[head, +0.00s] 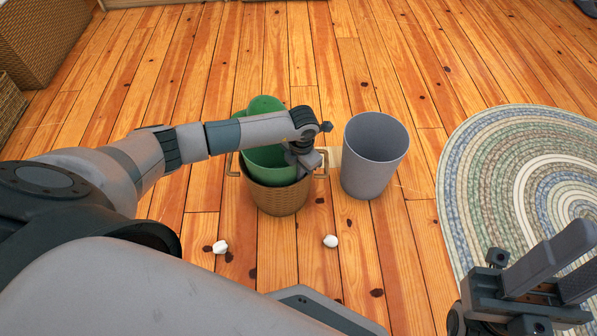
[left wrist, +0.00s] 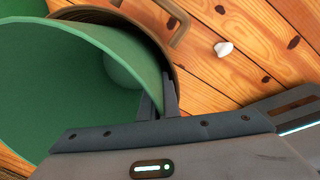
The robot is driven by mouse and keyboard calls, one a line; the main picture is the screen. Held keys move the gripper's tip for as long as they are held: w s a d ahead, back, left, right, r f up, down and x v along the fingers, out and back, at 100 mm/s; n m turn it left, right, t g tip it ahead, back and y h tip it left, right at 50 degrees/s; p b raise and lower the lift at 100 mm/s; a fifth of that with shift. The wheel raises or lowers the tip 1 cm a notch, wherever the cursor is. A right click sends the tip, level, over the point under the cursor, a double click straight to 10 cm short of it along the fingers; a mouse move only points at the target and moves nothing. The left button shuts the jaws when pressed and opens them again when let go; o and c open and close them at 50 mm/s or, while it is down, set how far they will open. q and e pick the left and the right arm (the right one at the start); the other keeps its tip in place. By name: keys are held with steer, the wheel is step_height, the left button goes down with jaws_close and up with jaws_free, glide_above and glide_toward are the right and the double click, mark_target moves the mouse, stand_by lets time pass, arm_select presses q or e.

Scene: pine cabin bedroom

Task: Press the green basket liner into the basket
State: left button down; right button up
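The brown wicker basket (head: 278,198) stands upright on the floor, with a loop handle at each side. The green liner (head: 272,168) sits partly in it, tilted, its back part standing well above the basket rim. In the left wrist view the liner (left wrist: 50,80) fills the left side, with the basket rim (left wrist: 172,62) beside it. My left gripper (head: 304,160) is at the liner's right edge; its fingers (left wrist: 158,100) are close together on either side of the liner wall. My right gripper (head: 584,254) is open and empty at the lower right.
A grey bin (head: 375,160) stands just right of the basket. Two white crumpled balls (head: 220,247) (head: 330,241) lie on the floor in front. A braided oval rug (head: 500,160) lies at right, and a wicker container (head: 45,35) stands at the far left. Floor behind the basket is clear.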

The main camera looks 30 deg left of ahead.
arm_select(q)
steer(key=shift+f, duration=0.1)
steer(key=c, duration=1.9)
jaws_free()
steer(key=shift+c, duration=0.2)
